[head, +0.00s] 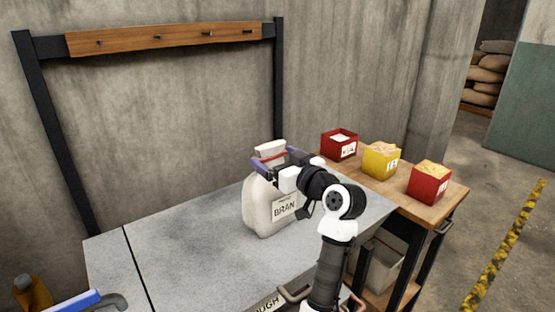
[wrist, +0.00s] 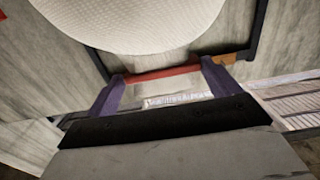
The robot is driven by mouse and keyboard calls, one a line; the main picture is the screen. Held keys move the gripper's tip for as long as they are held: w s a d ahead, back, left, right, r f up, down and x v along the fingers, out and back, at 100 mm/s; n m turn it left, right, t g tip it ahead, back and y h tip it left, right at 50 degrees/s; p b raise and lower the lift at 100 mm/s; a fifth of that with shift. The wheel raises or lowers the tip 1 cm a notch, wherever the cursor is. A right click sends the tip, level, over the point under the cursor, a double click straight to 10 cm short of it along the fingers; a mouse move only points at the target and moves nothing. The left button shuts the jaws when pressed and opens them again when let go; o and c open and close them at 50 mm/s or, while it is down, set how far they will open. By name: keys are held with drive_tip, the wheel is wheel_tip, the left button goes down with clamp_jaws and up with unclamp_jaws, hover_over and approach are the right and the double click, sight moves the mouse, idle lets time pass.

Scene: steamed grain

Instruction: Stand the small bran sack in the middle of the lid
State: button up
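The small bran sack (head: 262,206) is pale, with a BRAN label and a red tie at its neck. In the wrist view the sack's body (wrist: 130,25) fills the top, and the red tie spans the gap between the fingertips of my gripper (wrist: 162,82), which look shut on the neck. My arm hides part of the sack's right side.
A wooden side table (head: 392,190) at the right holds a red box (head: 340,153), a yellow box (head: 380,168) and another red box (head: 428,190). A black rack (head: 55,130) with a wooden peg board (head: 170,38) stands behind. The lid's left part is clear. A blue-handled object (head: 75,301) lies front left.

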drive_tip(key=shift+r, duration=0.2)
drive_tip(key=b+v, duration=0.3)
drive_tip(key=v, duration=0.9)
drive_tip(key=shift+f, duration=0.1)
